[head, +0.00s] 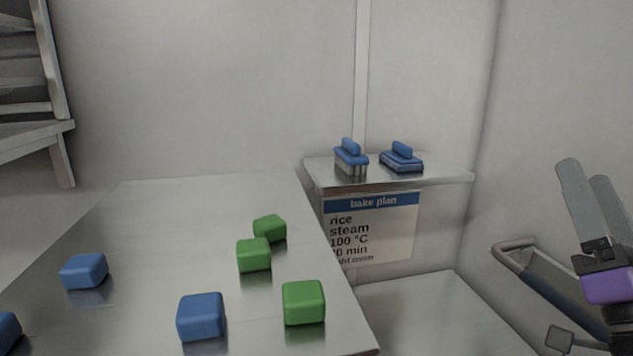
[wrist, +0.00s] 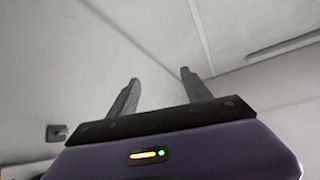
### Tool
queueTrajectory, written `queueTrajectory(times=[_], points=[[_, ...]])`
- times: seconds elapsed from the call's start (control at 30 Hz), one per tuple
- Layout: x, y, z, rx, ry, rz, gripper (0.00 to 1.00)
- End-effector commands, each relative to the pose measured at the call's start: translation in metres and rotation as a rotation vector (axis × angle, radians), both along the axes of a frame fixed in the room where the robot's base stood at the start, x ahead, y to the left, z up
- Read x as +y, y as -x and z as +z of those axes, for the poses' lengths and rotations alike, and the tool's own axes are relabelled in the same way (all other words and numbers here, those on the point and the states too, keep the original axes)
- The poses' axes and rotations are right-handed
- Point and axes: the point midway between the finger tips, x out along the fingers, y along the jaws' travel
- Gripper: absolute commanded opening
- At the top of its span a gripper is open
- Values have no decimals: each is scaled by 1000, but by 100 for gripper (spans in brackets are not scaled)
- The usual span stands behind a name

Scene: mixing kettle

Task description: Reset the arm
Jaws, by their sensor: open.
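My gripper (head: 590,200) is raised at the right side of the head view, its two grey fingers pointing up. The fingers are apart and nothing is between them. In the wrist view my gripper (wrist: 157,85) also shows open and empty, facing bare wall and ceiling. It touches none of the objects in view.
A metal table (head: 150,215) at the left holds blue cubes (head: 202,316) and green cubes (head: 304,302). Two blue-handled brushes (head: 351,158) (head: 401,158) stand on a shelf (head: 450,174) above a bake plan sign (head: 370,230). A grey trough-like object (head: 540,272) is beside my arm.

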Motion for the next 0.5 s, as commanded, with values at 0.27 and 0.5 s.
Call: queueTrajectory(times=[0.27,0.5], points=[[8,34,-102,109,-22,-155,57],[28,78,-176,235,28,-247,57]])
